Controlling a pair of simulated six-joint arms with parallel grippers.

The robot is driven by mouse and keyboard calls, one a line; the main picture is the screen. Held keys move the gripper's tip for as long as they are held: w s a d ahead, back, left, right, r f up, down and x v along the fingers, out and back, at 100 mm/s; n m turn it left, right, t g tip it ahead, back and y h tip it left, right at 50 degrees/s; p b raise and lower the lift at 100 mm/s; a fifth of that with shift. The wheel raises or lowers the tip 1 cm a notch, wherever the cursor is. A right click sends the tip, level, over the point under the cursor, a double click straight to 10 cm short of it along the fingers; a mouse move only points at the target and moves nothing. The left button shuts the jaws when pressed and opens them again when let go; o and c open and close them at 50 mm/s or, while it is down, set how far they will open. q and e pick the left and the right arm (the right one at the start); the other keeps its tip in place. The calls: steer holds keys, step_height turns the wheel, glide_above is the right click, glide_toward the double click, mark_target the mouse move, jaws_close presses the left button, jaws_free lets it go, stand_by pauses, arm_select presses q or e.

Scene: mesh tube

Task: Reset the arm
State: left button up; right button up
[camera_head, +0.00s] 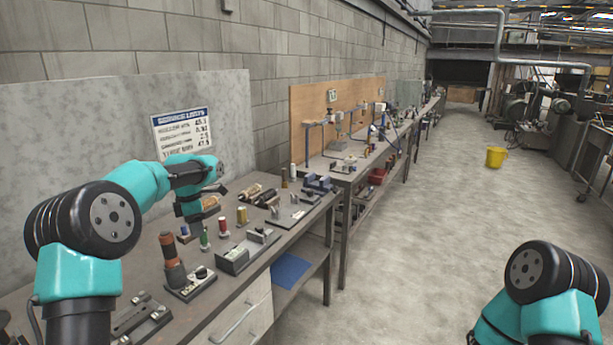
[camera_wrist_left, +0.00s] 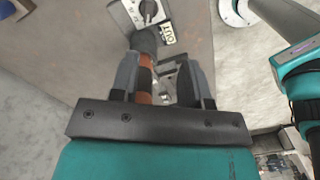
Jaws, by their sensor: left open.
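My left gripper (camera_head: 188,209) hangs over the bench, above and behind an orange-and-black tube (camera_head: 172,262) in the camera_head view. A knob plate (camera_wrist_left: 148,12) with an "OUT" label lies beyond. My right arm shows at the lower right of the camera_head view; its gripper is out of frame.
Red (camera_head: 223,226), green (camera_head: 204,237) and yellow (camera_head: 242,215) spools stand on the bench near my left gripper. A grey metal block (camera_head: 247,252) lies in front of them. A grey panel (camera_head: 60,130) stands behind. The floor to the right is open, with a yellow bucket (camera_head: 495,157) far off.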

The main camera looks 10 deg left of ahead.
arm_select(q)
steer(key=s+d+f+m+g+h, duration=0.1)
steer(key=s+d+f+m+h, duration=0.3)
steer(key=d+f, duration=0.8)
steer(key=s+d+f+m, duration=0.2)
steer(key=s+f+m, duration=0.1)
steer(key=f, duration=0.4)
steer(key=s+d+f+m, duration=0.1)
steer(key=s+f+m, duration=0.3)
steer(key=f, duration=0.3)
steer(key=s+d+f+m+t, duration=0.1)
steer(key=s+d+f+m, duration=0.1)
steer(key=s+f+m, duration=0.4)
steer(key=s+d+f+m+t, duration=0.1)
steer(key=s+f+m, duration=0.5)
steer(key=s, duration=1)
step_height(320, 180, down, 3)
steer(key=shift+s+d+r+y, duration=0.1)
steer(key=shift+s+d+y, duration=0.25)
steer(key=shift+d+y, duration=0.1)
